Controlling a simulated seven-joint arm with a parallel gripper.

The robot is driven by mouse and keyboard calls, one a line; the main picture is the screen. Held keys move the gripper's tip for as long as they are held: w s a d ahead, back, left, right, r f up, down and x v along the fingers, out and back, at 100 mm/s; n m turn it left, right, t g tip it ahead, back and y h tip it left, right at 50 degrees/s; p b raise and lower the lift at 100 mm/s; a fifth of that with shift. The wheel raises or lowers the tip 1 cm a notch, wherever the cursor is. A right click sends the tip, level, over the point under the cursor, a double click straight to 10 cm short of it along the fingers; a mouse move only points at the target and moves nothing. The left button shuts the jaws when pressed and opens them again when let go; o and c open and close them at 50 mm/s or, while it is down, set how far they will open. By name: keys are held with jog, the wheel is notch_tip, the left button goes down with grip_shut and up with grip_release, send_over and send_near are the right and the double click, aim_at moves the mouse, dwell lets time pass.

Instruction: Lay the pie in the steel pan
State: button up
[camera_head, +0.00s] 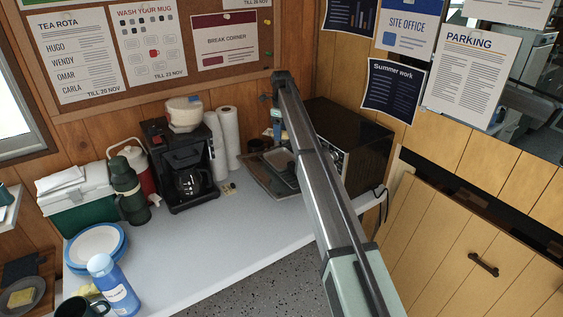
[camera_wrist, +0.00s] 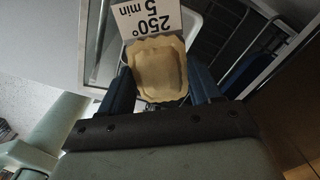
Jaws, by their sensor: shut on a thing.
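The pie (camera_wrist: 158,72) is a pale, square pastry with a crimped edge. In the wrist view it sits between the two dark blue fingers of my gripper (camera_wrist: 160,88), which is shut on it. A pale-rimmed pan (camera_wrist: 207,22) shows partly behind the pie. In the head view the steel pan (camera_head: 282,166) lies on the lowered oven door (camera_head: 262,180). My gripper (camera_head: 274,128) is above and behind the pan there, partly hidden by my arm. I cannot make out the pie in the head view. The height of the pie over the pan is unclear.
The dark oven (camera_head: 358,135) stands open at the back right; its wire rack (camera_wrist: 215,40) shows in the wrist view. A card (camera_wrist: 146,20) reads 250°, 5 min. A coffee maker (camera_head: 180,165) and paper rolls (camera_head: 229,138) stand left. The table (camera_head: 200,245) is clear in front.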

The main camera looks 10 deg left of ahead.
jog(key=m, duration=0.6)
send_near(281, 160)
jog(key=shift+m, duration=0.3)
jog(key=shift+f, duration=2.75)
jog(key=o, duration=1.1)
jog(key=shift+f, duration=0.1)
notch_tip(281, 160, up, 12)
jog(key=shift+r, duration=0.15)
jog(key=shift+d, duration=0.1)
